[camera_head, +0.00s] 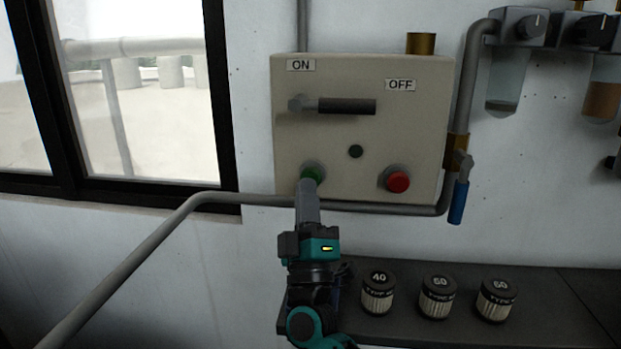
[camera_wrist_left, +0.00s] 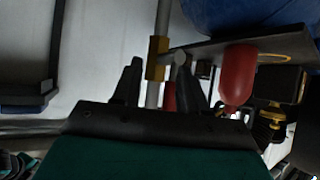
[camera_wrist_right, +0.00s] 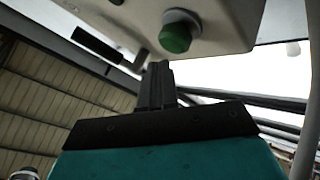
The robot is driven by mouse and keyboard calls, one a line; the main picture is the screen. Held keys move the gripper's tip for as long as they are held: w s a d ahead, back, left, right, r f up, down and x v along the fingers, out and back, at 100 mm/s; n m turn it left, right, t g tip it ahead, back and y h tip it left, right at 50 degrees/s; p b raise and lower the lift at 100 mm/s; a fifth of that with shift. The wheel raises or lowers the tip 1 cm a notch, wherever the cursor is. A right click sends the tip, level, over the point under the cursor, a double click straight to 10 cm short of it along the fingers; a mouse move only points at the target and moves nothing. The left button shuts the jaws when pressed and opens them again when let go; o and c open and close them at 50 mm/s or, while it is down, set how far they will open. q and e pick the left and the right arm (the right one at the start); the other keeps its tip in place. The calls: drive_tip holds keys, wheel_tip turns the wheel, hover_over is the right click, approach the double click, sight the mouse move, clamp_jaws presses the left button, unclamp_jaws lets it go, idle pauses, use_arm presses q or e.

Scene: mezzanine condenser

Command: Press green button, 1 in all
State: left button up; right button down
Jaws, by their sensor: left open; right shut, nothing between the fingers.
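The green button (camera_head: 313,172) sits at the lower left of a beige control box (camera_head: 425,130) on the wall. It also shows in the right wrist view (camera_wrist_right: 176,36) as a green cap in a pale collar. My right gripper (camera_head: 307,186) is shut and empty, its fingertips just below the green button in the head view. In the right wrist view a gap shows between the fingertips (camera_wrist_right: 157,66) and the button; contact is not seen. My left gripper (camera_wrist_left: 158,72) is open and empty, near a pipe with a brass fitting; it is out of the head view.
The box also bears a red button (camera_head: 398,181), a black-gripped lever (camera_head: 346,106) and a small dark knob (camera_head: 355,151). A grey pipe (camera_head: 250,199) runs below the buttons. Three filters (camera_head: 437,298) stand on a dark shelf. A blue-handled valve (camera_head: 458,203) is at right.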

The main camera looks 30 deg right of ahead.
drive_tip(key=shift+s+a+p, duration=0.6)
drive_tip(key=shift+s+a, duration=0.15)
drive_tip(key=shift+s, duration=0.25)
drive_tip(key=shift+s+a+p, duration=0.55)
drive_tip(key=shift+s+a, duration=0.2)
drive_tip(key=shift+s, duration=0.25)
